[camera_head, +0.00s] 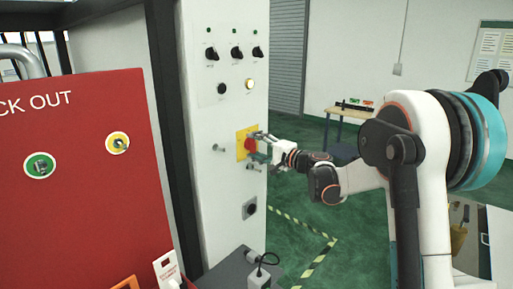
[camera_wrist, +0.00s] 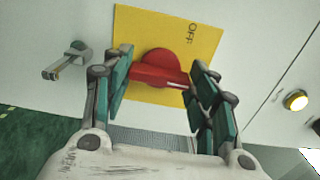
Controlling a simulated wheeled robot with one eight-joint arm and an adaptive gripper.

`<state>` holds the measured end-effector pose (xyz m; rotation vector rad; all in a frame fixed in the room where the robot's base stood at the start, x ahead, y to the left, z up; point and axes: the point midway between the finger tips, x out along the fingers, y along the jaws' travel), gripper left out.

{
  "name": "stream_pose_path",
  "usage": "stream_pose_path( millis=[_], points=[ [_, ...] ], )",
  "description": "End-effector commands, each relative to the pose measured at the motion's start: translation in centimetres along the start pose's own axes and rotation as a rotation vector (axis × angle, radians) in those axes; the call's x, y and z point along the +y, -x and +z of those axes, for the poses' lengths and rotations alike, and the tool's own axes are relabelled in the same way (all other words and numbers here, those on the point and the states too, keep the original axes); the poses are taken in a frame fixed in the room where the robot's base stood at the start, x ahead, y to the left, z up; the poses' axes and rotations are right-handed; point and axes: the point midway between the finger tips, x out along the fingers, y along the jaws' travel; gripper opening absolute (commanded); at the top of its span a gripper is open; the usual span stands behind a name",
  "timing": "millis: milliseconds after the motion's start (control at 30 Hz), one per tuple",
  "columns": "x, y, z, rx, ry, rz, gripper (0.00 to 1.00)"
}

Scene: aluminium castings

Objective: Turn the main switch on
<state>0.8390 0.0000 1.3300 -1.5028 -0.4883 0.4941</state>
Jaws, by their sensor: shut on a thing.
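The main switch is a red rotary knob (camera_wrist: 160,70) on a yellow plate (camera_wrist: 190,30) marked OFF in the wrist view. In the head view the red knob (camera_head: 249,145) and yellow plate (camera_head: 241,150) sit on the front of the white cabinet (camera_head: 225,110). My gripper (camera_wrist: 158,80) has its teal fingers on both sides of the knob's handle and is shut on it. In the head view my gripper (camera_head: 258,147) reaches the knob from the right. Any ON mark is hidden or out of view.
A metal key-like fitting (camera_wrist: 68,62) sticks out beside the plate. Black selector knobs (camera_head: 236,52) and a lit button (camera_head: 249,84) are higher on the cabinet. A red lock-out box (camera_head: 85,210) stands at left. A grey box (camera_head: 235,272) is below. Green floor lies behind.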

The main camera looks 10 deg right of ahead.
Motion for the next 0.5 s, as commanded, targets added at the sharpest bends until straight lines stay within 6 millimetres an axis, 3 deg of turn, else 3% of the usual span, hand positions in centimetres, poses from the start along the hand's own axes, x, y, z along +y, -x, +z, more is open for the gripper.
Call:
stream_pose_path(
  millis=[367,400,467,500],
  points=[
    [0.07,0.04,-0.03,0.001,-0.003,0.001,0.29],
    [0.07,0.04,-0.03,0.001,-0.003,0.001,0.60],
    [0.07,0.03,-0.02,0.001,-0.003,0.001,0.73],
    [0.06,0.03,-0.03,0.001,-0.003,0.001,0.73]
  ],
)
